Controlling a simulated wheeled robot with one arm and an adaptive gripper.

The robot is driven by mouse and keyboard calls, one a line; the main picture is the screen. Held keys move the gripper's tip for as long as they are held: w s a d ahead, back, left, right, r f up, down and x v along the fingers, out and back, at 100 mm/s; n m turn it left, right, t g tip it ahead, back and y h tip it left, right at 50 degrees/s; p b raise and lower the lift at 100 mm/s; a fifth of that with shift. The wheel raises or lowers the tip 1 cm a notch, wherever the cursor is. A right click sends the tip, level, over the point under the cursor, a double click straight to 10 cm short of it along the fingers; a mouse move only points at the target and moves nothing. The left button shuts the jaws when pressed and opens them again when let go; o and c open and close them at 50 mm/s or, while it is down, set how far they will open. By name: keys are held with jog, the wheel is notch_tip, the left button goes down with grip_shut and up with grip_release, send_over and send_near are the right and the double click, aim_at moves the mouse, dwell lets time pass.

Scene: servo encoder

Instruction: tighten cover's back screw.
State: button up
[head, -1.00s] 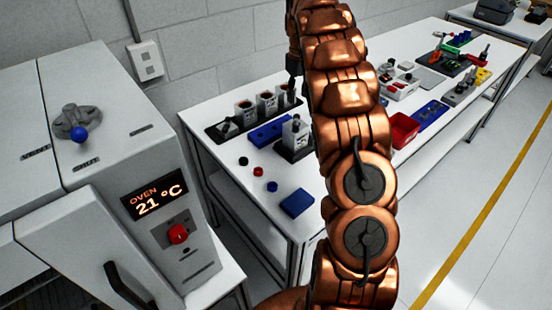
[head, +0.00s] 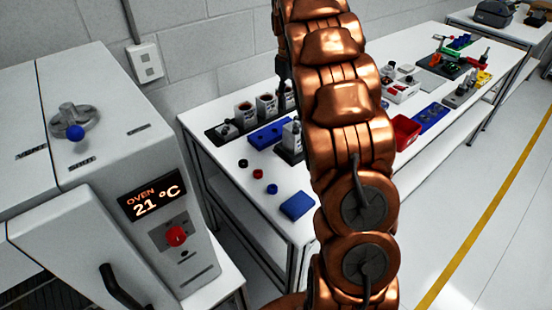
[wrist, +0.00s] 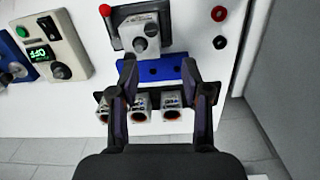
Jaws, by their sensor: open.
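A grey unit with round knobs (wrist: 147,42) stands on a dark fixture at the top of the wrist view; it shows partly in the head view (head: 288,135), behind my arm. I cannot make out the cover's back screw. My gripper (wrist: 158,76) is open and empty, its two fingers pointing toward the unit, with a blue tray (wrist: 155,69) in view between and beyond the fingertips. In the head view only a dark bit of the wrist end shows; my copper arm hides the rest.
A black rack with three white canisters (wrist: 142,107) appears between my fingers, nearer the wall. A red-ball lever (wrist: 104,10) stands beside the unit. A control box reading OFF (wrist: 53,47) is to the left. Small rings (wrist: 219,14) lie right. An oven (head: 180,235) stands left of the bench.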

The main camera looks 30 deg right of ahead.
jog(key=s+a+f+m+b, duration=0.1)
jog(key=s+a+b, duration=0.1)
jog(key=s+a, duration=1.3)
jog(key=shift+s+f+g+b, duration=0.15)
jog(key=shift+s+g+b, duration=0.15)
jog(key=shift+s, duration=0.95)
jog(key=shift+a, duration=0.1)
